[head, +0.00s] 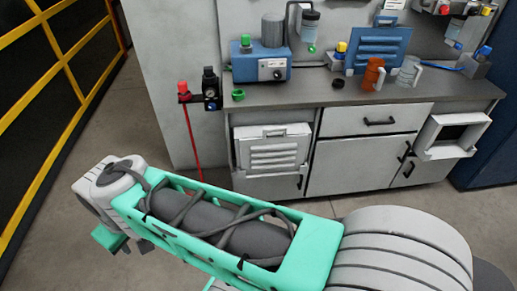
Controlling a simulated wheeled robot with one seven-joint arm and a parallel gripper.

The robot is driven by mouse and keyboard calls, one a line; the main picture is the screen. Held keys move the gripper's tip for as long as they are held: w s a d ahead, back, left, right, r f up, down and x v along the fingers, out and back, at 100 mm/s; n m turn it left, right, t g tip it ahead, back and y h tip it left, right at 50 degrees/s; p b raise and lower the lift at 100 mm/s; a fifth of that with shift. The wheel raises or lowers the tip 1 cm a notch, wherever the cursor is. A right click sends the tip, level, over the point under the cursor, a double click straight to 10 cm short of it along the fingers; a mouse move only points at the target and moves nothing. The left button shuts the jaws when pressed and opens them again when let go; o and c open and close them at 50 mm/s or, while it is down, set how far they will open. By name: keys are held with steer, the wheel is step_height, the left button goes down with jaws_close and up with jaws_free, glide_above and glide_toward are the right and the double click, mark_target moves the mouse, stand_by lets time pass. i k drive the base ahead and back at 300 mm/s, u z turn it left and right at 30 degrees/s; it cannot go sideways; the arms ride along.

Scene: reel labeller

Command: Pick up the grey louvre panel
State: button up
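The grey louvre panel (272,156) is a light grey plate with several horizontal slats and a raised, handle-like piece along its top. It is upright against the front of the left cabinet, below the worktop, and nothing covers its face. My arm lies across the lower part of the head view, with its bent end at the lower left. There is a visible gap of floor between my arm and the panel.
A white frame (452,136) juts out right. A red post (190,135) stands left of the cabinet.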

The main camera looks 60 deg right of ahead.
mark_target(285, 153)
steer(key=z, duration=0.3)
steer(key=i, duration=0.85)
steer(key=z, duration=1.4)
steer(key=i, duration=1.15)
steer(key=z, duration=0.3)
